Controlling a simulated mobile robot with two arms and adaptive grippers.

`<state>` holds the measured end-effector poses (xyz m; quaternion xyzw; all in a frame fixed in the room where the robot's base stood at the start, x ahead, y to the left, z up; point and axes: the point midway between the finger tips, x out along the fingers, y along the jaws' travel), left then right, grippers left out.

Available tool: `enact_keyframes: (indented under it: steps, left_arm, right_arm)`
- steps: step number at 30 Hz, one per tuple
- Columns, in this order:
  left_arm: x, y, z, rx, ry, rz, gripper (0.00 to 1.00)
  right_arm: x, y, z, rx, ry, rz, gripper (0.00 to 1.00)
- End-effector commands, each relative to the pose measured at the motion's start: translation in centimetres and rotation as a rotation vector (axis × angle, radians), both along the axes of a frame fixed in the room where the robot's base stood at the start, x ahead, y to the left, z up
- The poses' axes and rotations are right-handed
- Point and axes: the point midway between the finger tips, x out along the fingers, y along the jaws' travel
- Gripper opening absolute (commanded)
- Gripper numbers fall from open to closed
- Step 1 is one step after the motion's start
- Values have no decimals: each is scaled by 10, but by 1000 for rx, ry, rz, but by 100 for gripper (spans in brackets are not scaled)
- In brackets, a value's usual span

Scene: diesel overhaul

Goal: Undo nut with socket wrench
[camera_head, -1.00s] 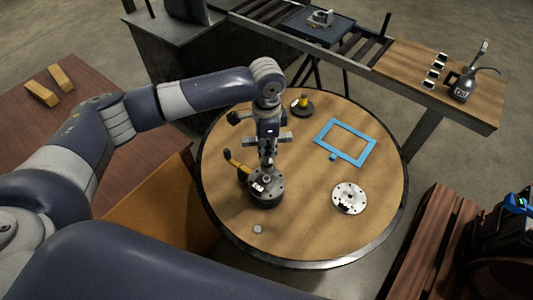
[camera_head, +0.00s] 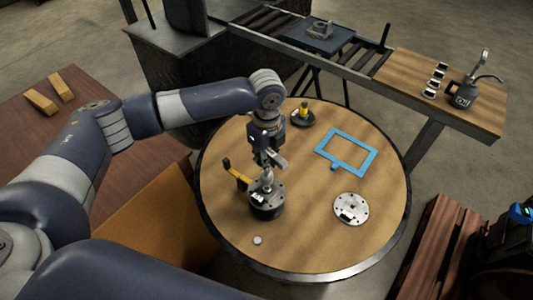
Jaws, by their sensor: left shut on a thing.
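My left gripper (camera_head: 266,165) points down over a dark round part with a light flanged top (camera_head: 266,198) on the round wooden table. It is shut on a small upright metallic piece (camera_head: 267,178) that stands at the top of this part. I cannot tell whether the piece is the socket wrench or how it meets the nut. The nut itself is hidden or too small to make out. A yellow and black handle-like piece (camera_head: 238,177) stands at the left of the part. My right gripper is not in view.
On the round table (camera_head: 300,245) lie a blue rectangular frame (camera_head: 369,163), a silver disc with holes (camera_head: 351,208), a dark part with a yellow top (camera_head: 303,116) and a small light round piece (camera_head: 257,240).

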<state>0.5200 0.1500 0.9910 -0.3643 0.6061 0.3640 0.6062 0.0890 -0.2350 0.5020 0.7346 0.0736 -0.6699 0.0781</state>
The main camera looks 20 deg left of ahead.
Motion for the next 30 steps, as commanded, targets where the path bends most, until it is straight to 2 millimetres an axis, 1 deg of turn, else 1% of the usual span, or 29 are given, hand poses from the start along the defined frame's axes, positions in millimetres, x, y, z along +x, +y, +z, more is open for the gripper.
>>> enact_keyframes:
  steps: [1, 3, 11, 12, 13, 18, 30]
  left_arm:
    - [0, -1, 2, -1, 0, -53, 0]
    - [0, -1, 0, -2, 1, -130, 0]
    - [1, -1, -5, -1, -1, -390, 0]
    - [-1, -1, -17, -2, 3, -389, 0]
    - [-1, -1, -22, -2, 4, -387, 0]
    - [0, -1, -36, -2, 0, -385, 0]
    - [1, -1, -38, -2, -1, -384, 0]
  right_arm:
    - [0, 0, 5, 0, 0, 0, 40]
    - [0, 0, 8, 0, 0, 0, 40]
    - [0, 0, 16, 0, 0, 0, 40]
    - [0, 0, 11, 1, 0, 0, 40]
    - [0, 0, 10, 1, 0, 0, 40]
    - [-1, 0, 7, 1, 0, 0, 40]
    - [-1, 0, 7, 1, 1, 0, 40]
